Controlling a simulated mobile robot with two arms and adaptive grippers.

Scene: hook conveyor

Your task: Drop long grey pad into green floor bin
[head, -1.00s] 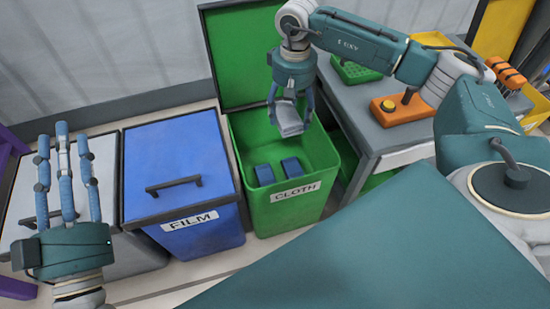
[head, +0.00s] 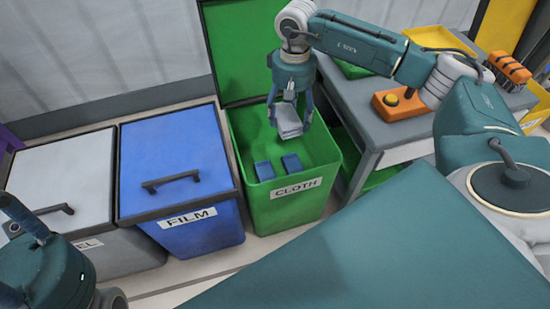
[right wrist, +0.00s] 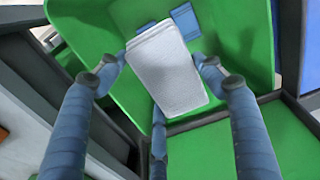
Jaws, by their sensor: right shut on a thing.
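The long grey pad (head: 289,121) hangs in my right gripper (head: 290,110), which is shut on it above the open green floor bin (head: 300,210). The bin is labelled CLOTH and its lid is raised at the back. In the right wrist view the pad (right wrist: 163,68) lies between the blue fingers of the gripper (right wrist: 160,75), over the green bin's inside (right wrist: 235,40). Two blue pieces (head: 277,168) lie on the bin's floor. My left gripper (head: 20,250) shows partly at the lower left, cut off by the frame; its fingertips are not clear.
A blue FILM bin (head: 180,165) with a shut lid stands left of the green bin, and a grey lidded bin (head: 70,180) is further left. A grey worktable (head: 365,125) on the right bears an orange button box (head: 402,104) and a yellow tray (head: 435,38).

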